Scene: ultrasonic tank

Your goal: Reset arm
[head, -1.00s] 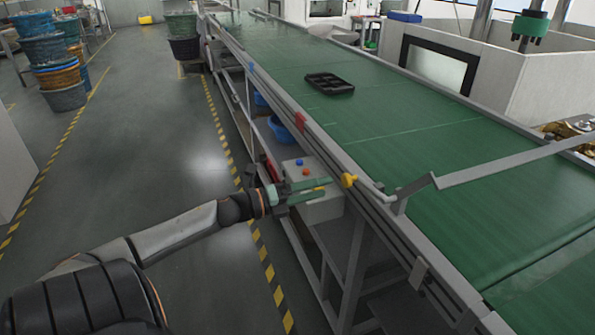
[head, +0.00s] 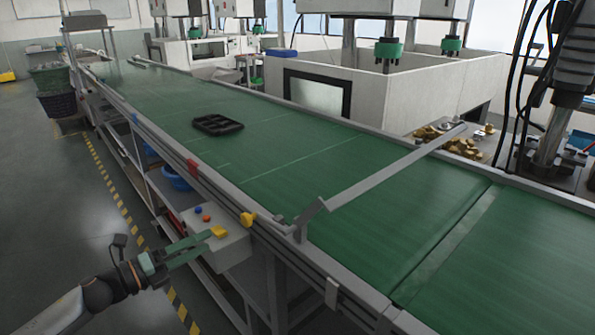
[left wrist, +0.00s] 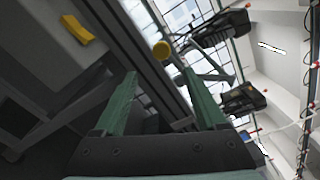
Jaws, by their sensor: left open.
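My left arm comes in at the lower left of the head view. Its gripper (head: 203,251) has green fingers and is open and empty, in front of the grey control box (head: 232,247) on the conveyor's side. In the left wrist view its two green fingers (left wrist: 158,100) stand apart with nothing between them. The box carries a blue button (head: 198,210), a red button (head: 206,218) and a yellow switch (head: 218,232). I cannot tell whether a finger touches the box. My right gripper is out of view.
The green conveyor (head: 270,150) runs away to the upper left, with a black tray (head: 218,125) on it. A metal bar (head: 390,168) crosses above the belt. Brass parts (head: 462,146) lie behind. Free floor (head: 60,210) is at the left.

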